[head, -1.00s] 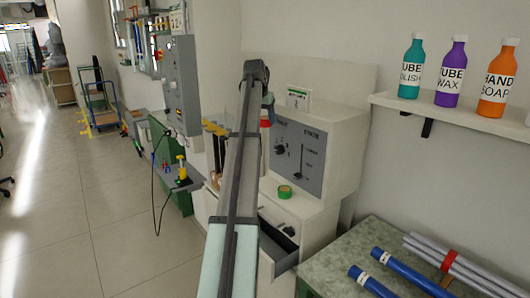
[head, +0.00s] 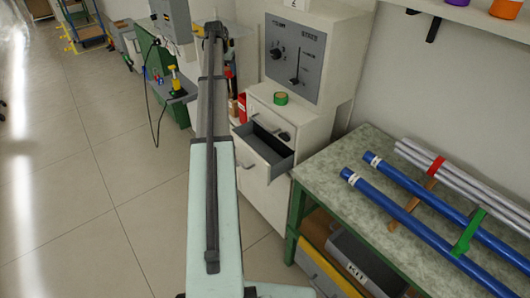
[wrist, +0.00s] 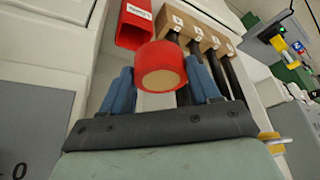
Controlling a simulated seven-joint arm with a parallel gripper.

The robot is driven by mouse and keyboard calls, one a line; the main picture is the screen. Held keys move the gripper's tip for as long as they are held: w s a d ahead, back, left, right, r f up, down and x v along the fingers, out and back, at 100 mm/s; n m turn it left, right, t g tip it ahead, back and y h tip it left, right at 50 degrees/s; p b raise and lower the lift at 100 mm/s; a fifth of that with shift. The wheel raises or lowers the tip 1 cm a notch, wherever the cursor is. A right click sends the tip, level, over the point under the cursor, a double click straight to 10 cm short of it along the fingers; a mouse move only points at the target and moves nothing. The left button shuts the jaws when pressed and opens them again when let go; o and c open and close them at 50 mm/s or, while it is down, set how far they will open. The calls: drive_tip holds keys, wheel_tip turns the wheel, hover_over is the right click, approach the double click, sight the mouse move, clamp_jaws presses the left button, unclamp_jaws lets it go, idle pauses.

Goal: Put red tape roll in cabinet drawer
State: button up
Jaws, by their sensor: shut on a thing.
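The red tape roll (wrist: 160,58) sits between the two blue fingers of my gripper (wrist: 161,78) in the wrist view. My gripper is shut on it and holds it up off the surfaces. In the head view my arm hides most of the gripper and the roll. The cabinet drawer (head: 281,164) is pulled open at the front of the white cabinet (head: 262,187), to the right of and below my gripper. Its visible inside is dark, and I see nothing in it.
A green tape roll (head: 281,98) lies on the cabinet top, below a grey control panel (head: 296,58). A red bin (wrist: 134,24) and a wooden rack (wrist: 190,31) are beyond the gripper. A bench (head: 345,158) with blue rods (head: 405,217) stands right of the drawer.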

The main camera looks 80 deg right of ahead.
drive_tip(key=w+d+f+m+g+y, duration=0.1)
drive_tip(key=w+f+m+g, duration=0.2)
drive_tip(key=f, duration=0.6)
drive_tip(key=w+d+f+m+y, duration=0.1)
drive_tip(key=w+d+f+m, duration=0.1)
drive_tip(key=f+m, duration=0.5)
drive_tip(key=s+a+m+y, duration=0.6)
drive_tip(key=s+a+m, duration=0.8)
drive_tip(key=s+m, duration=0.1)
approach(259, 148)
drive_tip(key=w, duration=0.3)
drive_tip(key=shift+a+f, duration=0.1)
drive_tip(key=shift+a, duration=0.2)
drive_tip(key=shift+w+f, duration=0.1)
drive_tip(key=shift+f, duration=2.2)
drive_tip(key=shift+f, duration=0.1)
